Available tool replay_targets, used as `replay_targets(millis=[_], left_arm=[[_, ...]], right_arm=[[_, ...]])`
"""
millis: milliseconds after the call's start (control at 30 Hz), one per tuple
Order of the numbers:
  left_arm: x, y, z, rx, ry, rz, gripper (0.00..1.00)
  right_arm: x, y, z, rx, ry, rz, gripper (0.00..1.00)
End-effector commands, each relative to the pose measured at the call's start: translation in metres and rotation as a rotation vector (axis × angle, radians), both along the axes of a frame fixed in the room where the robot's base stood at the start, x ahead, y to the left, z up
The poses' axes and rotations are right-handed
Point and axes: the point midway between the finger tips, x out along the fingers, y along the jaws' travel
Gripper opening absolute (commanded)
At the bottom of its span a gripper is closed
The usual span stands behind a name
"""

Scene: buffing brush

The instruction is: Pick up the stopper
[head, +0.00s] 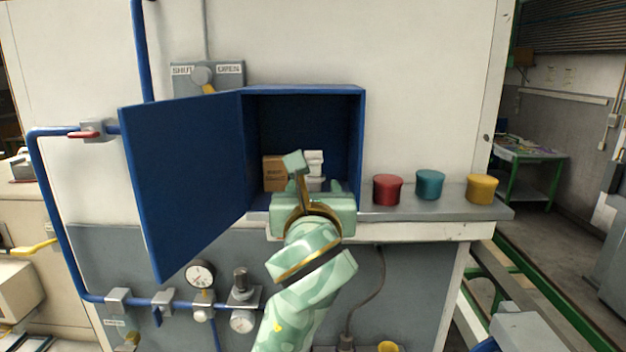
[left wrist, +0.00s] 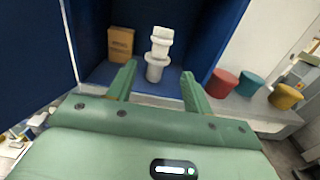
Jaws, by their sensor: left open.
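The stopper (head: 315,158) is a white, stepped piece standing upright inside the open blue cabinet. It also shows in the left wrist view (left wrist: 160,46), in the middle of the cabinet floor. My left gripper (head: 317,180) is at the cabinet mouth, in front of the stopper, and partly hides it in the head view. In the left wrist view the two green fingers (left wrist: 159,75) are apart and empty, with the stopper beyond and between them. I see no contact. My right gripper is not in view.
A brown box (head: 274,173) stands left of the stopper in the cabinet (head: 303,91). The blue door (head: 190,180) hangs open on the left. Red (head: 388,190), teal (head: 430,185) and yellow (head: 481,190) pots stand on the grey ledge (head: 415,213) to the right.

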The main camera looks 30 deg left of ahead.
Motion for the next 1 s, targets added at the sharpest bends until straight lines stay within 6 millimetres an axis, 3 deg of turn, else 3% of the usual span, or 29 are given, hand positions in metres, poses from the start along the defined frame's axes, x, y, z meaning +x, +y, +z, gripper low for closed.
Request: replay_targets(millis=[200,467,700,1000], left_arm=[[0.043,0.027,0.002,0.0,0.001,0.002,0.51],[0.064,0.04,0.001,-0.003,0.001,0.0,0.51],[0.096,0.061,0.0,-0.003,0.001,0.0,0.51],[0.102,0.064,-0.003,-0.004,0.0,-0.002,0.51]], right_arm=[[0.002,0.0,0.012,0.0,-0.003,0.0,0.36],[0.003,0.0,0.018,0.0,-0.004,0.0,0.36],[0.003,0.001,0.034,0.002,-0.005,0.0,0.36],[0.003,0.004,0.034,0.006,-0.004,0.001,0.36]])
